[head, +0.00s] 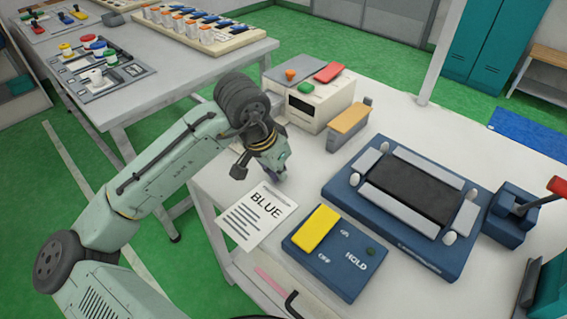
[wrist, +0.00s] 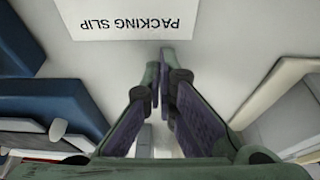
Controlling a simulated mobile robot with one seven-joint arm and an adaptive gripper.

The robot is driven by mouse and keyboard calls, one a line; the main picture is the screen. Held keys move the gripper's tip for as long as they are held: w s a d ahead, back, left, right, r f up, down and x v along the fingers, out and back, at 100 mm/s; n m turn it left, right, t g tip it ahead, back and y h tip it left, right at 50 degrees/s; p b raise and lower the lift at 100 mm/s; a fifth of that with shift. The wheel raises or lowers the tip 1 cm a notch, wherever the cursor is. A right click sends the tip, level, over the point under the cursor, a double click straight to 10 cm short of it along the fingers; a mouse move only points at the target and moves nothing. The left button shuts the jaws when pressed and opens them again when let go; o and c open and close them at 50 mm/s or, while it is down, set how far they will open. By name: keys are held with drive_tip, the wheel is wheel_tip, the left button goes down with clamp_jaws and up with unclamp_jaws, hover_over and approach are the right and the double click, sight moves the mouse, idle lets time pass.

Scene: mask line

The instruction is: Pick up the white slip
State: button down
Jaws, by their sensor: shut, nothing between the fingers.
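The white slip (head: 262,222) lies flat on the white table, near its left edge, with "BLUE" and several dark lines printed on it. Its near left end reaches the table's edge and seems to stick out past it. In the wrist view the slip (wrist: 180,18) shows upside down with "PACKING SLIP" on it, just ahead of the fingertips. My gripper (head: 283,176) is just beyond the slip's far end, low above the table. In the wrist view my gripper (wrist: 165,55) has its fingertips together, with nothing between them. The slip is apart from the fingers.
A blue control box (head: 335,272) with a yellow button stands right of the slip. A blue fixture (head: 405,205) with a dark bed stands behind it. A cream machine (head: 312,100) stands beyond my gripper. Another table (head: 190,62) with parts trays is at the far left.

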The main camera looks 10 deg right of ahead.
drive_tip(key=shift+a, duration=0.1)
drive_tip(key=shift+s+a, duration=0.5)
drive_tip(key=shift+a, duration=0.2)
